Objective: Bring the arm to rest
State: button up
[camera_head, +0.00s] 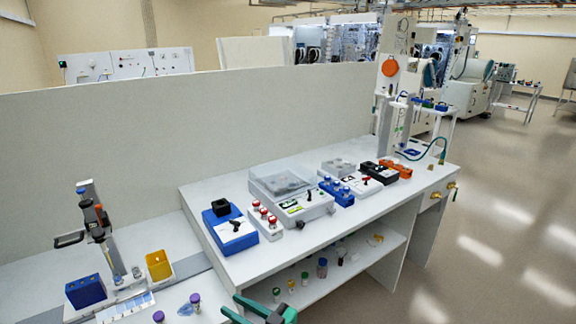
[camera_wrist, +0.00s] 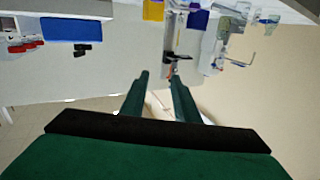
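My gripper (camera_head: 231,304) shows at the bottom edge of the head view, with green fingers and a dark body. It is in front of the white bench (camera_head: 207,256), and most of my arm is out of view. In the wrist view my gripper (camera_wrist: 159,76) has its two green fingers apart, with nothing held between them. The wrist picture is upside down, with the bench and its equipment along the top.
A blue box with a black top (camera_head: 229,229), a clear-lidded device (camera_head: 292,192) and a rack of red-capped vials (camera_head: 265,220) stand on the bench. Several vials stand on the lower shelf (camera_head: 300,268). Purple-capped vials (camera_head: 195,299) stand near my gripper. Floor (camera_head: 490,220) at right is clear.

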jog(key=s+d+f+m+t+h, duration=0.1)
jog(key=s+f+m+h, duration=0.15)
jog(key=f, duration=0.35)
jog(key=s+d+f+m+t+h, duration=0.1)
jog(key=s+f+m+t+h, duration=0.1)
jog(key=s+f+m, duration=0.3)
jog(key=s+d+f+m+t+h, duration=0.1)
jog(key=s+d+f+m+h, duration=0.2)
jog(key=s+d+f+h, duration=0.45)
jog(key=s+d+m+h, duration=0.2)
jog(key=s+d+h, duration=0.1)
jog(key=s, duration=1.1)
jog(key=s+r+n+t, duration=0.1)
jog(key=s+r, duration=0.7)
jog(key=s, duration=0.2)
jog(key=shift+s+d+t, duration=0.25)
jog(key=shift+d+t, duration=0.05)
jog(key=shift+t, duration=0.1)
jog(key=shift+o, duration=0.4)
jog(key=shift+s+r, duration=0.2)
jog(key=shift+r, duration=0.25)
